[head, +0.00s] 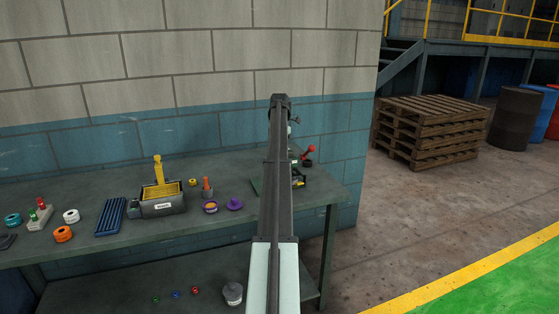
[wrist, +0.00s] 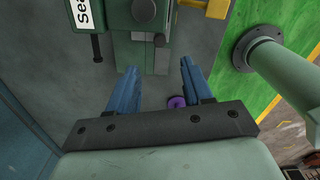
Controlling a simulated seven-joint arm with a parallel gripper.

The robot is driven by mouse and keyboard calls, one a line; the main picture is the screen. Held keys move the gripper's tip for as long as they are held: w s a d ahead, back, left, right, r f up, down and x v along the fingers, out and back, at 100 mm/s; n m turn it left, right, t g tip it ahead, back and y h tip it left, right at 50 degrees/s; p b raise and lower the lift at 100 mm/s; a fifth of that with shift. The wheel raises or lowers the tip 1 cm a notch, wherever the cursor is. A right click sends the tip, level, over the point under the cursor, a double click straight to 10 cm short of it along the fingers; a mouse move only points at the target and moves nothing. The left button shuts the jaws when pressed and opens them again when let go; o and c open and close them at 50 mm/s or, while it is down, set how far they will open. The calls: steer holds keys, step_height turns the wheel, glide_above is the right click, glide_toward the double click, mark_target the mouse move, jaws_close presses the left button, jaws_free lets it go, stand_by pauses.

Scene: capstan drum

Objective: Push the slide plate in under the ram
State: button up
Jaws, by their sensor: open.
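In the wrist view my gripper (wrist: 158,68) is open, with its two blue fingers apart and nothing between the tips. Just beyond them is a green machine (wrist: 119,14) with a dark round knob (wrist: 143,10). A flat grey-green plate-like part (wrist: 133,54) juts from it towards the fingers. I cannot tell for sure whether this is the slide plate, nor make out the ram. A yellow part (wrist: 216,8) shows at the machine's right. In the head view my arm hides my gripper and most of the machine; a red knob (head: 310,149) shows beside it.
The workbench (head: 90,183) carries a grey box with yellow parts (head: 163,207), a blue slotted tray (head: 110,216) and a purple piece (head: 235,203). The brick wall (head: 150,135) stands behind. Pallets (head: 428,130) stand on the floor to the right, clear of the bench.

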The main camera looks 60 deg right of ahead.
steer(key=shift+r, duration=1.05)
